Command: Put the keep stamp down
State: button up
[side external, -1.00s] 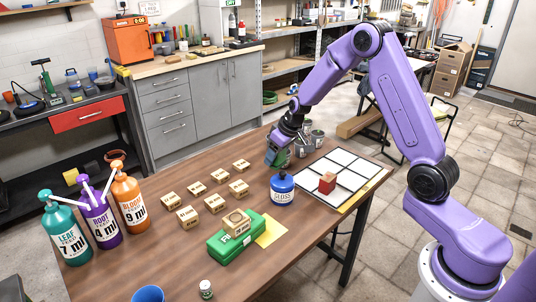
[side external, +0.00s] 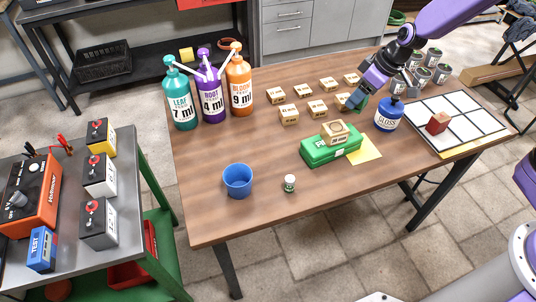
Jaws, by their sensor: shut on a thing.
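The gripper points down beside the right end of the wooden blocks, left of the blue GLOSS bottle (side external: 388,117). I cannot tell whether the held thing touches the table (side external: 220,150). A green case (side external: 316,153) lies nearer the front, with a wooden block (side external: 334,132) on top.
Several small wooden blocks (side external: 317,109) stand in rows. A yellow sheet (side external: 366,151) lies beside the case. Pump bottles (side external: 212,99) stand at left. A blue cup (side external: 238,181) and small vial (side external: 289,184) are in front.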

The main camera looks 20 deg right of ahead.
jog(key=s+a+n+g+y, duration=0.1)
jog(key=s+a+n, duration=0.3)
jog(key=a, duration=0.5)
jog(key=s+a+n+g+y, duration=0.1)
jog(key=s+a+n, duration=0.2)
jog(key=s+a, duration=0.4)
jog(key=w+a+f, duration=0.3)
jog(key=w, duration=0.1)
jog(key=w+a+f, duration=0.3)
jog(key=w, duration=0.1)
jog(key=w+a+f, duration=0.3)
jog(key=w, duration=0.1)
jog(key=shift+w, duration=0.15)
jog(key=shift+w+a+f, duration=0.15)
jog(key=shift+w+f, duration=0.1)
jog(key=shift+f, duration=0.1)
jog(key=shift+a+f, duration=0.1)
jog(key=shift+f, duration=1.45)
jog(key=shift+f, duration=0.1)
jog(key=o, duration=1.1)
jog(key=shift+c, duration=0.2)
